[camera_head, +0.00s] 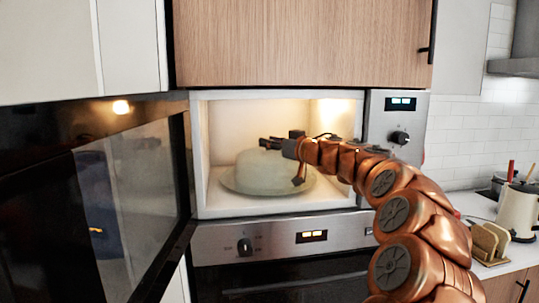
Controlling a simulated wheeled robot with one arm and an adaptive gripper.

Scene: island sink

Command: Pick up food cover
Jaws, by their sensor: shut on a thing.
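The food cover (252,175) is a pale, translucent dome. It sits inside the lit microwave (212,203), over or on a round plate (230,184) whose rim shows at its left. My gripper (272,143) reaches into the cavity from the right and is at the top of the dome. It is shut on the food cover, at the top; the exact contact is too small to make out. My arm hides part of the cavity's right side. I cannot tell whether the cover is clear of the plate.
The microwave door (130,190) stands open on the left. A wooden cabinet (300,45) is close above the cavity, and an oven (285,240) is below. At right, a counter holds a toast rack (487,242) and a cream container (517,210).

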